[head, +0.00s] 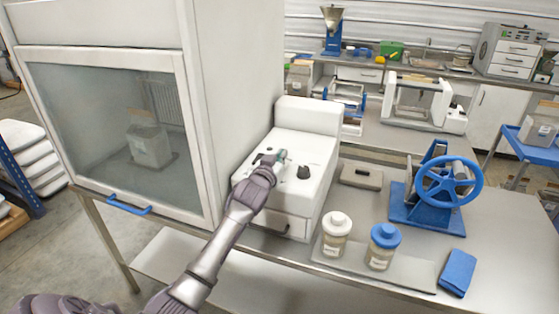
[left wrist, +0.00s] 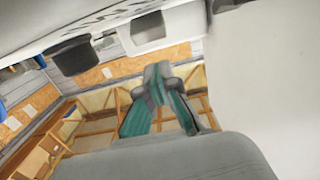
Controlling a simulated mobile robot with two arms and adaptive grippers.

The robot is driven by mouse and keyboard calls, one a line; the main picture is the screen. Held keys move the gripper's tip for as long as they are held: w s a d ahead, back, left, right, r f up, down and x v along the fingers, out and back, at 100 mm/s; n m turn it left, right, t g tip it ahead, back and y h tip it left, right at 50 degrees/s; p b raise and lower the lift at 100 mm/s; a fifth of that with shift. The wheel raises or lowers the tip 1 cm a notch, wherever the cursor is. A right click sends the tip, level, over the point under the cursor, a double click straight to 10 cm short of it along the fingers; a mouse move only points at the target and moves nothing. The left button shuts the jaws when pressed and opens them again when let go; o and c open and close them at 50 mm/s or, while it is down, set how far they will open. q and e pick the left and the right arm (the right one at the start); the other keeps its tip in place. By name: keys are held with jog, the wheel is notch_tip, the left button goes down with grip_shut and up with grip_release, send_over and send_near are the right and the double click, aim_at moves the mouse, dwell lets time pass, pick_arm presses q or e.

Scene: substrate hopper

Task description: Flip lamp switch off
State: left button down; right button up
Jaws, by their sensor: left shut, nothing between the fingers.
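A white box-shaped unit (head: 316,150) stands on the bench beside the glass-fronted cabinet, with a black knob (head: 303,172) on its top. My left gripper (head: 281,156) is over this top, left of and behind the knob. In the left wrist view, my left gripper (left wrist: 158,70) is shut and empty, its teal-padded fingers meeting at the tips. Beyond the tips, a dark knob (left wrist: 75,57) and a dark-and-white block (left wrist: 148,32) show on a pale panel. I cannot tell for certain which part is the lamp switch. My right gripper is not in view.
The cabinet (head: 203,100) walls off the left side of the unit. A white-lidded jar (head: 336,236) and a blue-lidded jar (head: 383,247) stand in front right. A blue hand-wheel device (head: 441,183) is farther right. Bare bench shows at the far right.

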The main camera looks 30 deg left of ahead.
pick_arm(q)
jog(key=shift+s+d+f, duration=0.1)
jog(key=shift+s+f, duration=0.2)
jog(key=shift+f, duration=0.25)
jog(key=shift+s+f, duration=0.3)
jog(key=shift+f, duration=0.2)
jog(key=shift+w, duration=0.1)
